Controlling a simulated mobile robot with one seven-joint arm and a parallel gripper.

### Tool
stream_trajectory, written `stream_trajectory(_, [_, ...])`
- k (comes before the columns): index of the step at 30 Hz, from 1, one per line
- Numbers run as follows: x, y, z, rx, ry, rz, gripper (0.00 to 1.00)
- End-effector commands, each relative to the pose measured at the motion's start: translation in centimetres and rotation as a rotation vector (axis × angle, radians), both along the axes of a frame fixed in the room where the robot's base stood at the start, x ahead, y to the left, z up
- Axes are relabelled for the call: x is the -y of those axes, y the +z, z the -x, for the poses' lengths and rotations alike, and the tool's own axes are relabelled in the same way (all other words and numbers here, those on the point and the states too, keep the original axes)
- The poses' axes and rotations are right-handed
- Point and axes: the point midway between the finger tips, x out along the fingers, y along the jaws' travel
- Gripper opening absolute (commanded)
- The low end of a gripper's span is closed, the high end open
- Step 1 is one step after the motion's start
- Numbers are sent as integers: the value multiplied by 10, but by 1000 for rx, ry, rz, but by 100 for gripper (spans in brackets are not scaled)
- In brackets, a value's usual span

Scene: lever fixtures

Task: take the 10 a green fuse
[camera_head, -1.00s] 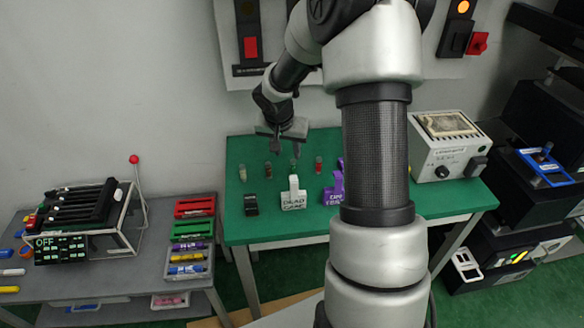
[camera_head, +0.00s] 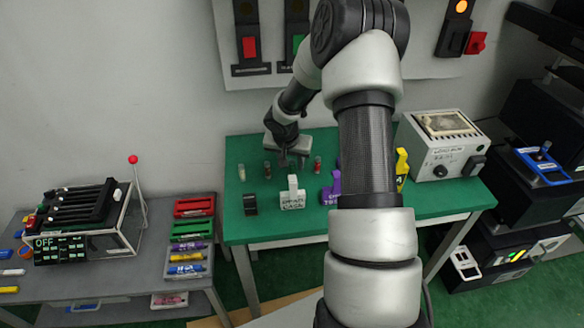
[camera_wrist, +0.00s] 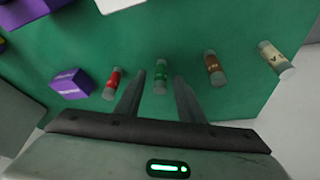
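The green fuse (camera_wrist: 161,77) is a small cylinder with pale metal ends on the green table. In the wrist view it lies between the two fingers of my gripper (camera_wrist: 159,80), with green table showing on both sides of it. My gripper is open and does not touch the fuse. In the head view my gripper (camera_head: 289,160) is low over the table among the fuses, and the green fuse is mostly hidden there. A red fuse (camera_wrist: 113,83) is left of the fingers in the wrist view. A brown fuse (camera_wrist: 214,67) and a cream fuse (camera_wrist: 275,59) are to the right.
A white labelled block (camera_head: 292,199), a black block (camera_head: 250,205) and a purple block (camera_head: 331,188) stand in front of the fuses. A grey tester box (camera_head: 440,150) is at the table's right. The left table holds a fixture (camera_head: 85,220).

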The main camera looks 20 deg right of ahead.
Motion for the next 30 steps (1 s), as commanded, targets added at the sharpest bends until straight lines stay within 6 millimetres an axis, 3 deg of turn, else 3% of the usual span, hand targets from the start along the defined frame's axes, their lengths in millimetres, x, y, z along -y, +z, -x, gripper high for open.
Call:
stream_trajectory(1, [0, 0, 0, 0, 0, 0, 27])
stream_trajectory(6, [0, 0, 0, 0, 0, 0, 0])
stream_trajectory(17, [0, 8, -1, 3, -1, 2, 0])
stream_trajectory(30, [0, 87, -1, 4, 0, 2, 0])
